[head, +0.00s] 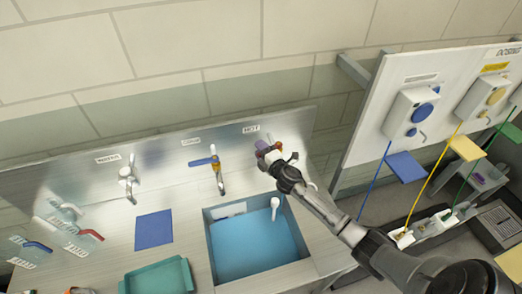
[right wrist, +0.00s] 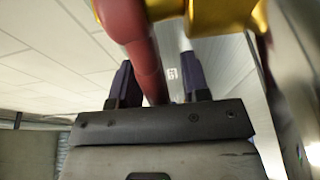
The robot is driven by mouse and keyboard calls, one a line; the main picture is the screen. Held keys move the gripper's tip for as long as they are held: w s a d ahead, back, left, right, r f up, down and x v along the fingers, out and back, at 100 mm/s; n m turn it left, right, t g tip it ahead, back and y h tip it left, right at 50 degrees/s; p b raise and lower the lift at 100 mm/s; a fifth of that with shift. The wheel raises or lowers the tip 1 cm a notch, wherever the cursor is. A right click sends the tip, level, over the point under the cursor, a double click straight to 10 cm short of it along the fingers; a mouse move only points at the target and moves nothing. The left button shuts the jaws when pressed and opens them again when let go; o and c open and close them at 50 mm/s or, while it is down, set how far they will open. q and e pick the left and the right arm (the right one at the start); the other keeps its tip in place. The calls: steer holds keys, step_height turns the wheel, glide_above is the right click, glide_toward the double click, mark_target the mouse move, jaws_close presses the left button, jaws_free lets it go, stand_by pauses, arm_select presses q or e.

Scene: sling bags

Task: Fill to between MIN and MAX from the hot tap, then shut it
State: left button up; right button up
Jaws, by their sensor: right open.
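The hot tap stands at the right end of the metal back panel, under the HOT label (head: 251,129). My right gripper (head: 268,152) is at this tap and covers much of it in the head view. In the right wrist view my right gripper (right wrist: 157,80) is open, its two dark fingers on either side of a red lever (right wrist: 146,62). A gold tap body (right wrist: 195,18) is close above. Contact between fingers and lever cannot be told. The sink (head: 256,250) below has a blue interior; no MIN or MAX marks are readable. My left gripper is not in view.
Another tap with a blue lever (head: 202,161) stands left of the hot tap, and a third tap (head: 127,178) further left. Several clear jugs, one with a red handle (head: 91,234), stand at left. A teal tray (head: 158,278) and a blue mat (head: 154,229) lie on the counter.

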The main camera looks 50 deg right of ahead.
steer(key=shift+s, duration=0.1)
steer(key=b+v, duration=0.1)
steer(key=v, duration=1.2)
steer(key=shift+s, duration=0.35)
